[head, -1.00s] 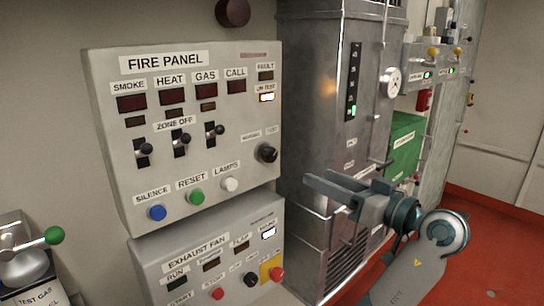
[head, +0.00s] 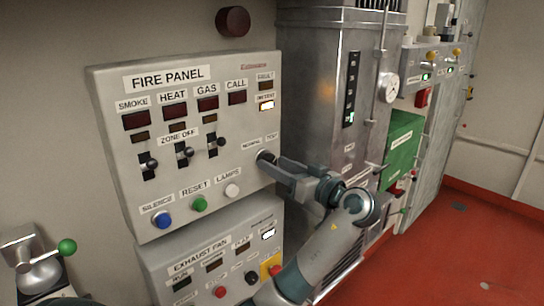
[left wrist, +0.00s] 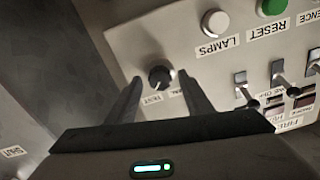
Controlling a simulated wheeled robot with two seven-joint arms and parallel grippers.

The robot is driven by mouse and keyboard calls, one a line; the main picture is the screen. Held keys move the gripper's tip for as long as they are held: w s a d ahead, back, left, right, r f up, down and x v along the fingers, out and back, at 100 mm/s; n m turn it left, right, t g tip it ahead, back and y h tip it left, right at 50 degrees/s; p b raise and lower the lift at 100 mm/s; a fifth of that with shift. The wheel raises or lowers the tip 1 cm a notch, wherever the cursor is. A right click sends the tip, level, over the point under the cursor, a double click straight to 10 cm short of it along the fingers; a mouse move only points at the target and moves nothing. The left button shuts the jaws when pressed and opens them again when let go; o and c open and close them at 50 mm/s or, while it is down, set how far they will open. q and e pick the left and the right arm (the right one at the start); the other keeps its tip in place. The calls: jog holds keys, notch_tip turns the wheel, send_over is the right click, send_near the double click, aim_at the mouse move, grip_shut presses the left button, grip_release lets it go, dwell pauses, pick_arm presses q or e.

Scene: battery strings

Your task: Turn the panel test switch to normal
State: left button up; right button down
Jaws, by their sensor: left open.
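The panel test switch (head: 264,156) is a round black knob at the lower right of the grey fire panel (head: 244,127), below the NORMAL and TEST labels. The lamp (head: 266,105) at the panel's upper right is lit. My left gripper (head: 267,164) is open at the knob. In the left wrist view, the knob (left wrist: 159,77) sits between my two open fingertips, and one finger partly covers the NORMAL label. I cannot tell whether the fingers touch the knob or which way it points. My right gripper is not in view.
Three zone toggles (head: 185,152) and the blue (head: 162,220), green (head: 199,204) and white (head: 231,190) buttons are left of the knob. The exhaust fan panel (head: 212,250) is below. A tall metal cabinet (head: 315,110) stands right of the panel.

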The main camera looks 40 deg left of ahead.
pick_arm(q)
jog(key=shift+w+a+p, duration=0.1)
jog(key=shift+a+p, duration=0.2)
jog(key=shift+a, duration=0.85)
jog(key=c, duration=1)
